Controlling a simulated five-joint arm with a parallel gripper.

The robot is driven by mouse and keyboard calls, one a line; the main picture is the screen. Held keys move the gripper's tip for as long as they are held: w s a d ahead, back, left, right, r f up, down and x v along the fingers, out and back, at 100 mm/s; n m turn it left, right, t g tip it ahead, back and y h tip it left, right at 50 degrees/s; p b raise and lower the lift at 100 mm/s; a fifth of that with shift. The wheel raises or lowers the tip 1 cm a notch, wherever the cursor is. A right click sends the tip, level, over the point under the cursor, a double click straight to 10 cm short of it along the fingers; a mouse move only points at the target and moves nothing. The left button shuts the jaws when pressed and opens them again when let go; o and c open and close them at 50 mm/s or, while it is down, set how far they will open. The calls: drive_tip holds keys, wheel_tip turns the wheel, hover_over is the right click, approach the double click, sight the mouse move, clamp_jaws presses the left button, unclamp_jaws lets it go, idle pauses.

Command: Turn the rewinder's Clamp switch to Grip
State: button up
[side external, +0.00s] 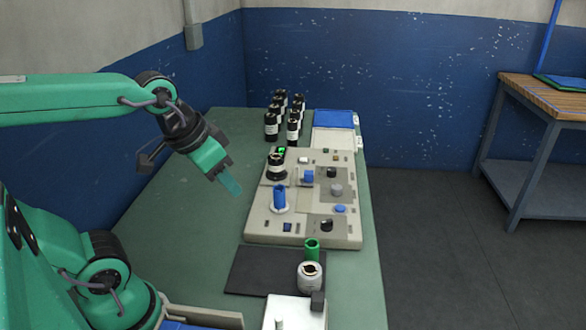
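The beige machine (262,225), which looks like the rewinder, lies on the green table and has several knobs, buttons and posts. Black knobs (326,224) and (332,172), a grey knob (336,190) and blue parts (309,176) stand on its top. Labels are too small to read, so I cannot tell which control is the Clamp switch or how it is set. My gripper (230,185) hangs in the air left of the machine, pointing down to the right, apart from everything. Its fingers overlap in this view, and nothing held shows between them.
A blue post (279,196) stands on a white disc on the machine. Several dark bottles (271,126) stand behind it, beside a blue-and-white tray (334,138). A dark mat (255,272), green cylinder (312,249) and white roll (310,276) are in front. The table's left side (185,215) is clear.

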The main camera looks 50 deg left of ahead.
drive_tip(key=w+g, duration=0.1)
drive_tip(key=w, duration=0.6)
drive_tip(key=m+g, duration=0.3)
drive_tip(key=g, duration=0.1)
hover_over(326, 221)
wheel_tip(326, 221, down, 13)
drive_tip(key=shift+f, duration=0.1)
drive_tip(key=shift+f, duration=3.85)
